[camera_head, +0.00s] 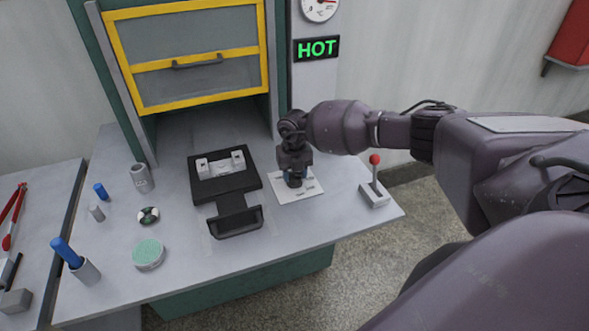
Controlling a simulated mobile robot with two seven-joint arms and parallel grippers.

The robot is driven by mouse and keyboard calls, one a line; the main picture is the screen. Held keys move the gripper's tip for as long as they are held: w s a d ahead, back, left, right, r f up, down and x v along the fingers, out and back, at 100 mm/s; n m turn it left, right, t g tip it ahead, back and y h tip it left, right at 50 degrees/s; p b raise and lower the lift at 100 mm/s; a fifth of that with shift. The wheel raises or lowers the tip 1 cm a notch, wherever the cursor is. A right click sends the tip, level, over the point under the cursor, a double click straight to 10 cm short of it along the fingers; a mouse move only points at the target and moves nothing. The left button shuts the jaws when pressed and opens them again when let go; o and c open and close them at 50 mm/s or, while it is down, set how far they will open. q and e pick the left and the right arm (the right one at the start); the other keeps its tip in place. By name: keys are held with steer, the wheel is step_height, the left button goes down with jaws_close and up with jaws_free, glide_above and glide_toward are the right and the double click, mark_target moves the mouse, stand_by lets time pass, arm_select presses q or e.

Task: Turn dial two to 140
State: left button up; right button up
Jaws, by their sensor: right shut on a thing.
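My right gripper (295,181) points down over a white plate (313,188) on the grey bench, right of the black tray. It is shut on a small dark blue part standing on that plate, mostly hidden by the fingers. This may be a dial, but no number or scale can be read. A round white gauge (320,7) with a red needle is cut off by the top edge. Below it a black sign (316,48) reads HOT in green. My left gripper is not in view.
A red-knobbed lever (375,185) stands right of the plate, near the bench corner. Left are a black tray (225,182) with a handle, a green-topped disc (148,253), small cylinders and a blue-handled tool (66,252). Behind is a yellow-framed door (190,62).

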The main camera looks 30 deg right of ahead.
mark_target(295, 175)
steer(key=shift+d+r+m+p, duration=0.15)
steer(key=shift+m+p, duration=0.5)
steer(key=shift+m, duration=0.55)
steer(key=shift+m+p, duration=0.45)
steer(key=shift+m, duration=0.45)
steer(key=o, duration=0.9)
steer(key=shift+o, duration=0.2)
step_height(295, 175, up, 11)
steer(key=shift+f, duration=0.2)
steer(key=shift+s, duration=0.1)
